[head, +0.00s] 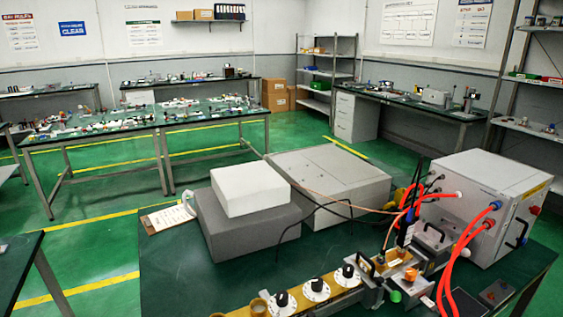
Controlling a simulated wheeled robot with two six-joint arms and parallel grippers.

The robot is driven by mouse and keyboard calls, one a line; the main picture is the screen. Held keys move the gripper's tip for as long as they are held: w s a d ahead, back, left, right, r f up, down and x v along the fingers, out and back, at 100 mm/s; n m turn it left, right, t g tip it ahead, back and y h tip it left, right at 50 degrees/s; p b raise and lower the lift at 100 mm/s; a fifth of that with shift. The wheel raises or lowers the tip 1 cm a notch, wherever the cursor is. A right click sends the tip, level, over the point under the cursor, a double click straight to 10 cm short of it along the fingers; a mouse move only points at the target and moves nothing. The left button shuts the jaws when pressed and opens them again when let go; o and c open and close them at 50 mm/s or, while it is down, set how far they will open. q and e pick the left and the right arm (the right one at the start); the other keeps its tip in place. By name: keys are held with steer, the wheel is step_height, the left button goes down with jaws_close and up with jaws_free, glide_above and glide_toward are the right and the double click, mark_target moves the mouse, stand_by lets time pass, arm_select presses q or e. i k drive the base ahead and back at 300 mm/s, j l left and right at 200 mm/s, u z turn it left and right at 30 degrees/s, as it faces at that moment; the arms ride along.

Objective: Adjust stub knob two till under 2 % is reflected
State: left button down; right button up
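Three white round dials with black knobs sit in a row on a brass-coloured bar at the bottom of the head view. They are the left knob (282,299), the middle knob (316,286) and the right knob (347,271). No number can be read on them, so I cannot tell by label which is stub knob two; the middle one is second from either end. No legible reflected-power reading shows. Neither of my grippers is in view, and nothing touches the knobs. The bar's lower edge is cut off by the frame.
A light grey cabinet (484,205) with red hoses (466,243) stands at the right of the green bench (165,272). Grey boxes (247,226) stand behind the knobs, with a black cable (318,208) running over them. A clipboard (166,219) lies at left.

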mark_target(317, 285)
steer(key=k+l+u, duration=0.2)
steer(key=l+u, duration=0.2)
steer(key=k+l+u, duration=0.6)
steer(key=u, duration=0.2)
steer(key=l, duration=0.15)
